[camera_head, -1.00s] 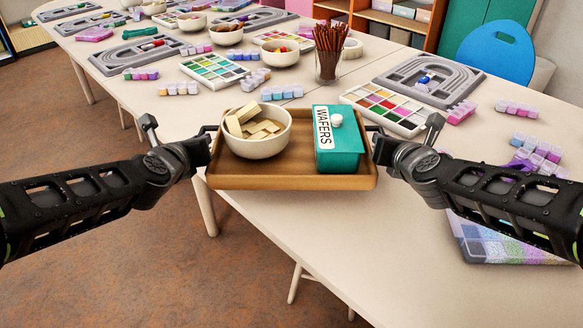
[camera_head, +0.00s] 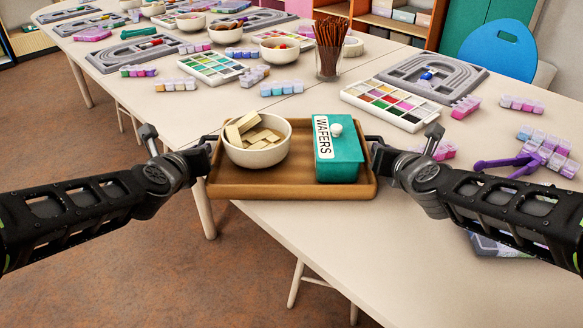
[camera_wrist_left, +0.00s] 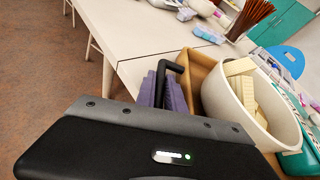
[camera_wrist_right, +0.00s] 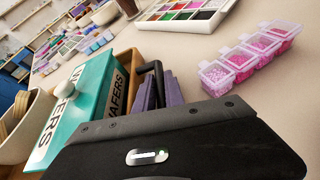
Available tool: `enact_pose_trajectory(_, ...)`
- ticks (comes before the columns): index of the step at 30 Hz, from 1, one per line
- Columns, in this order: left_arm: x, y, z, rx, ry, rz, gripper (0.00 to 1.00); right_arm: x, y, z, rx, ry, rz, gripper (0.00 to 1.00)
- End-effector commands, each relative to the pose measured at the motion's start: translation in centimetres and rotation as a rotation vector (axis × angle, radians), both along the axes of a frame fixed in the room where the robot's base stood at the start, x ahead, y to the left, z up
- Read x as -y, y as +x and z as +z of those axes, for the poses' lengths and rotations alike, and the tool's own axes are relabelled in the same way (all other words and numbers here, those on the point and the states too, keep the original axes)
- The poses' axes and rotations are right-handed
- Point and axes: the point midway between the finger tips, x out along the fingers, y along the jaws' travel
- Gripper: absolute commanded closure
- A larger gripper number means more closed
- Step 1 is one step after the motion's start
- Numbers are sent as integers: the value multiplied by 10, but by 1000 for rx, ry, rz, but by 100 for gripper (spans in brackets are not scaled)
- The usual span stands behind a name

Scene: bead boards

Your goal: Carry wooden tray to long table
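The wooden tray (camera_head: 290,188) is level in front of me in the head view, over the near edge of the long table (camera_head: 330,235). I cannot tell whether it touches the tabletop. It carries a cream bowl (camera_head: 256,152) of pale wafer-like blocks (camera_head: 250,132) and a teal box (camera_head: 338,168) labelled WAFERS with a white knob. My left gripper (camera_head: 207,150) is shut on the tray's left handle; its purple pads and the dark handle (camera_wrist_left: 161,80) show in the left wrist view. My right gripper (camera_head: 377,150) is shut on the right handle (camera_wrist_right: 154,78).
Pink bead boxes (camera_head: 465,107) and a purple tool (camera_head: 508,163) lie to the right. A blue chair (camera_head: 497,52) stands beyond. The tabletop right of the tray is partly bare.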

Motion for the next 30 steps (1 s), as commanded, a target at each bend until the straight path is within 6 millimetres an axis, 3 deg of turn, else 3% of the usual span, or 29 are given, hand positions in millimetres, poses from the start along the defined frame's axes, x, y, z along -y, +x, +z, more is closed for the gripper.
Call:
enact_pose_trajectory(7, 0, 0, 1, -3, 0, -1, 66, 0, 0, 2, 1, 0, 0, 66)
enact_pose_trajectory(19, -1, -5, 4, -1, -2, 1, 66, 0, 0, 2, 0, 0, 0, 66)
enact_pose_trajectory(23, -2, -18, 9, 1, -2, 0, 66, 0, 0, 2, 0, 0, 0, 66)
enact_pose_trajectory(30, -6, -59, 26, 2, -3, 3, 66, 0, 0, 2, 0, 0, 0, 66)
